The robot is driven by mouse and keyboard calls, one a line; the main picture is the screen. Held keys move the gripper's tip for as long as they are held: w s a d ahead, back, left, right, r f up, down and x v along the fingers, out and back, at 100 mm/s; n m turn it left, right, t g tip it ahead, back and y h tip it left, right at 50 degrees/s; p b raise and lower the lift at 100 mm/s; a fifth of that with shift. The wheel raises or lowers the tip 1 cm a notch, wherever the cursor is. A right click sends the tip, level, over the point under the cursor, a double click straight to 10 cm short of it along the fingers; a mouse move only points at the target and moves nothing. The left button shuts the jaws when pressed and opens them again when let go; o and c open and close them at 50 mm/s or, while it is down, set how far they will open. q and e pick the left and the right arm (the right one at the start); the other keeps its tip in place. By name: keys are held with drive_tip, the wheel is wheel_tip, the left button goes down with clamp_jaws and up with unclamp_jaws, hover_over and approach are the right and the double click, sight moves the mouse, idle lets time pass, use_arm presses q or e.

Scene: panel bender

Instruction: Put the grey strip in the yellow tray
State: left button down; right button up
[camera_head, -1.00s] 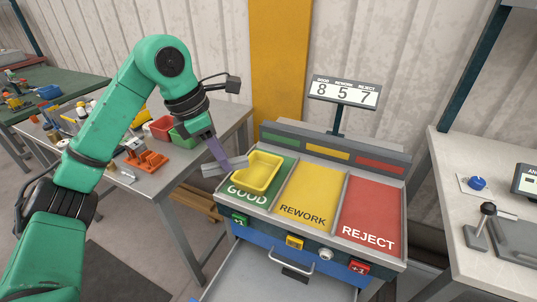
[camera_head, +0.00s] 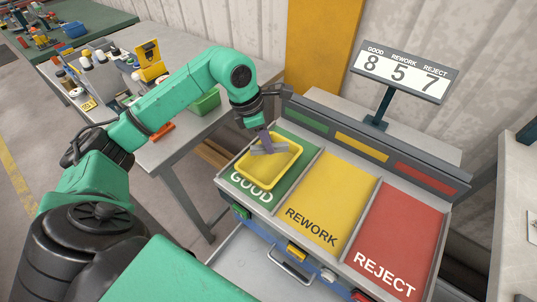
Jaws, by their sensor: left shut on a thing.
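The grey strip (camera_head: 270,148) is held in my left gripper (camera_head: 267,143), which is shut on it. The strip is over the far part of the yellow tray (camera_head: 262,181), inside its outline as seen from my head. I cannot tell whether the strip touches the tray floor. The yellow tray lies on the green GOOD section at the left of the sorting station. My right gripper is not in view.
The yellow REWORK section (camera_head: 329,201) and red REJECT section (camera_head: 396,235) are bare. A counter sign (camera_head: 403,71) stands behind them on a post. A cluttered grey bench (camera_head: 180,148) is on the left, with a green bin (camera_head: 205,103).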

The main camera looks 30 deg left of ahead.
use_arm(q)
wheel_tip(320, 180, down, 6)
drive_tip(key=shift+s+r+p, duration=0.1)
drive_tip(key=shift+p, duration=0.3)
drive_tip(key=shift+f, duration=0.2)
drive_tip(key=c, duration=1.2)
unclamp_jaws()
drive_tip(key=shift+f, duration=0.1)
drive_tip(key=o, duration=0.4)
drive_tip(key=shift+r, duration=0.3)
drive_tip(key=shift+a+r, duration=0.1)
drive_tip(key=shift+r, duration=0.2)
drive_tip(key=b+v, duration=0.1)
drive_tip(key=v, duration=1)
drive_tip(key=shift+r+b, duration=0.1)
drive_tip(key=shift+b, duration=0.25)
